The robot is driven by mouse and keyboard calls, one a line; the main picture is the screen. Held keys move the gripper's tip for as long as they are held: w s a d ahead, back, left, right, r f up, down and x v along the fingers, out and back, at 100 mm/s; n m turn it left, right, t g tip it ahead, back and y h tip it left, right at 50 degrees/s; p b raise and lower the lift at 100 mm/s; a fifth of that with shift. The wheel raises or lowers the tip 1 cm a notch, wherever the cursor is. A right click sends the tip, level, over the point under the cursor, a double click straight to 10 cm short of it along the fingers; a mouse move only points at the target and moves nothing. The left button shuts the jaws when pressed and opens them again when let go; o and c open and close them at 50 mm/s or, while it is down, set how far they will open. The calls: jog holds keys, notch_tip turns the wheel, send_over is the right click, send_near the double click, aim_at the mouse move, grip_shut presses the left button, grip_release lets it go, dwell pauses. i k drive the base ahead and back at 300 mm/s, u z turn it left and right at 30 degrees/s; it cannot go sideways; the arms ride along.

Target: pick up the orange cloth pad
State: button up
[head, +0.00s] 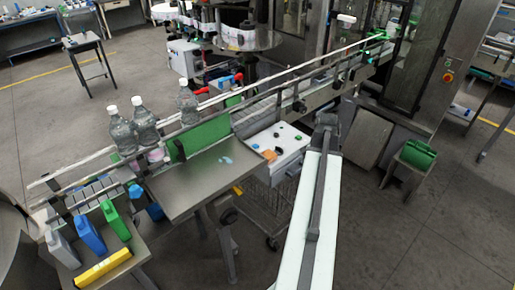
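A small orange patch, which looks like the orange cloth pad (268,154), lies at the left part of the white control box top (290,146), beside the right edge of the steel side table. It is small, and its folds or thickness cannot be made out. My arm reaches up from the bottom of the picture, to the right of the control box. My gripper (326,122) is at its far end, right of the pad and apart from it. Its fingers are too small and dark to tell whether they are open or shut.
The steel side table (185,190) holds a pale blue item (226,160). A conveyor (270,105) with clear bottles (122,132) runs behind. Colored jugs (88,234) and a yellow item (102,267) stand at lower left. A green bin (416,157) stands right.

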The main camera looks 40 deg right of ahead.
aim_at(271, 156)
jog(key=i, duration=0.85)
